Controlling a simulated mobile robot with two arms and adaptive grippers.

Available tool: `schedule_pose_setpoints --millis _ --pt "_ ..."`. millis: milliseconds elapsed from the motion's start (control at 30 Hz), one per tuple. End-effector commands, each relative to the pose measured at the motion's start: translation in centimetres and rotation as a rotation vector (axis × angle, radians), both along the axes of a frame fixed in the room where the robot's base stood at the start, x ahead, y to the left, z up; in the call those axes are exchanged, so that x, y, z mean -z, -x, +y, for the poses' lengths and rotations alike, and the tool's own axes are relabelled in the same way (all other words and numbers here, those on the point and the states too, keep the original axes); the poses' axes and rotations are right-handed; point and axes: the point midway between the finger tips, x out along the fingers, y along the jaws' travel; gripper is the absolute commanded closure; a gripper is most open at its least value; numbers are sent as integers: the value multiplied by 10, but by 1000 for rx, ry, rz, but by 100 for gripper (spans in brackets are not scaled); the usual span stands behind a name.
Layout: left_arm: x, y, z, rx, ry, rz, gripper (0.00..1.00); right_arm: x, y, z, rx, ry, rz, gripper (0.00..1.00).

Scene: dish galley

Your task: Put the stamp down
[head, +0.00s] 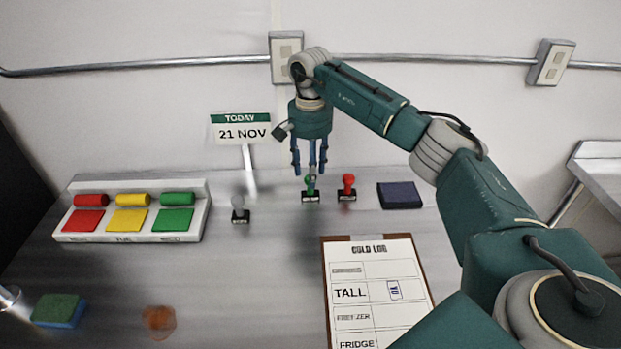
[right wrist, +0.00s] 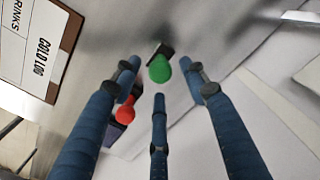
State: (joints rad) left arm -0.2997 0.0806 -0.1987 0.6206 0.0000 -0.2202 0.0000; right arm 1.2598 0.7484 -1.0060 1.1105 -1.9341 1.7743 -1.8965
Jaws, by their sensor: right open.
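A stamp with a green knob (head: 311,196) stands upright on the counter, its black base down. My right gripper (head: 310,172) is above it, fingers pointing down and spread apart. In the right wrist view the green knob (right wrist: 160,70) shows beyond the open fingers (right wrist: 160,88), with nothing held. A red-knobbed stamp (head: 348,187) stands just to the right, and a grey-knobbed stamp (head: 240,211) stands to the left. A dark ink pad (head: 399,195) lies right of the red stamp. My left gripper is out of view.
A clipboard with a cold log (head: 378,305) lies in front, with a small blue mark in its TALL row. A colour-coded rack (head: 130,235), a 21 NOV sign (head: 242,130), a sponge (head: 59,310) and an orange-brown blob (head: 159,321) are on the left. The front middle counter is clear.

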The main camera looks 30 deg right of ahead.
Motion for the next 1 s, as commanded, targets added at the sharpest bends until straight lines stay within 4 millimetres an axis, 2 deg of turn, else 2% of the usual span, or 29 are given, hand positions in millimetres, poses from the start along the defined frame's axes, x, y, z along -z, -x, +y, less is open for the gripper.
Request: schedule_pose_setpoints --millis 233,433,633,1000 --pt "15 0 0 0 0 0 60 -55 -2 0 0 1 -6 56" --pt "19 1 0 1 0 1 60 -85 -1 0 0 0 -2 56" --pt "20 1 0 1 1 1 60 -95 0 0 1 0 0 56" --pt "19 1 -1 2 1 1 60 -95 -1 0 0 0 0 56"
